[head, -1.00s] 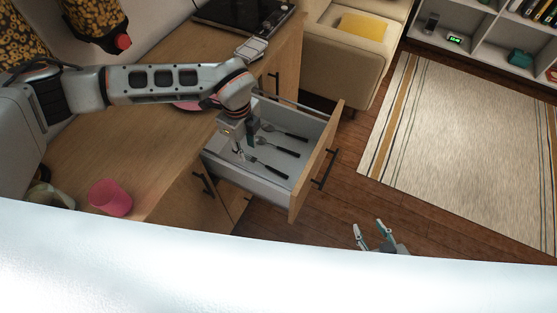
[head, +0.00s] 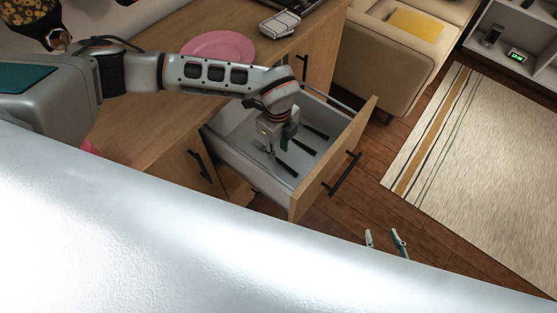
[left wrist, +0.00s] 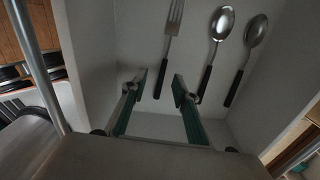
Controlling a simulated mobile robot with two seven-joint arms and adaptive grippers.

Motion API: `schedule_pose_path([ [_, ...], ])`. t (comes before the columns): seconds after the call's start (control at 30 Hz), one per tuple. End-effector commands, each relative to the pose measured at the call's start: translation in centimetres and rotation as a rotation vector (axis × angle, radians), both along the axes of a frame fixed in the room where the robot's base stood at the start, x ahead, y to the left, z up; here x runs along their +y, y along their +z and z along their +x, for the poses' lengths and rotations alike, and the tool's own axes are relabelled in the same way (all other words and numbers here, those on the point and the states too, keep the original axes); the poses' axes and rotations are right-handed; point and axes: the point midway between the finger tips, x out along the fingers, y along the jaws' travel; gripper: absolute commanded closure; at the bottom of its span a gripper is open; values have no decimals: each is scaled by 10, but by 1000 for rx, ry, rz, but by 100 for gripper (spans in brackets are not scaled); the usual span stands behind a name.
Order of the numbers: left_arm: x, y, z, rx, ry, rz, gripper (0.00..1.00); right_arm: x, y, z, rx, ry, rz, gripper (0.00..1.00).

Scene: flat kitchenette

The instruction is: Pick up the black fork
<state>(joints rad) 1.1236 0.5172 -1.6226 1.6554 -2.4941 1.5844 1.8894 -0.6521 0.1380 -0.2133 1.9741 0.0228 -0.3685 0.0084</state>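The black-handled fork (left wrist: 172,28) lies in the open drawer, its metal tines at the top of the left wrist view. Its black handle points down between my left fingertips. My left gripper (left wrist: 159,84) is open, with its fingers apart on either side of the handle's end. I cannot tell whether they touch it. In the head view, my left gripper (head: 278,146) reaches down into the drawer (head: 262,187) and hides part of the cutlery. My right gripper (head: 386,241) is open and empty, low in front of the drawer, partly hidden by my own body.
Two black-handled spoons (left wrist: 220,28) (left wrist: 255,32) lie right of the fork. The drawer's wooden front (head: 335,160) and side walls bound the space. A pink plate (head: 218,46) sits on the counter (head: 150,108). The floor before the rug (head: 480,160) is clear.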

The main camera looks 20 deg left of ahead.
Motion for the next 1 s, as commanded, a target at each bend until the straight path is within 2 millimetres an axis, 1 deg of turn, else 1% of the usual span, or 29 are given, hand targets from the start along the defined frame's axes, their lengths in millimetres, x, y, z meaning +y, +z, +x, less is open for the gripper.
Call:
schedule_pose_path([
  [0.17,-2,-21,3,2,1,1,71,-1,-3,3,-3,1,-5,60],
  [0.3,-3,-43,4,3,1,1,71,-3,-9,1,4,2,-12,60],
  [0.4,-3,-52,5,2,1,1,71,-4,-11,1,6,2,-16,60],
  [0.5,-3,-55,5,0,0,0,71,-5,-10,2,4,2,-18,60],
  [0.7,-3,-55,5,-1,0,0,71,-5,-8,3,0,2,-18,60],
  [0.77,-3,-55,5,-1,0,0,86,-5,-8,3,-1,2,-17,60],
  [0.8,-3,-55,5,-1,0,0,97,-5,-8,3,-2,2,-17,60],
  [0.83,-3,-55,5,-1,0,0,100,-5,-8,3,-2,2,-17,60],
  [1.0,-3,-55,5,-1,0,0,100,-5,-8,4,-3,1,-16,60],
])
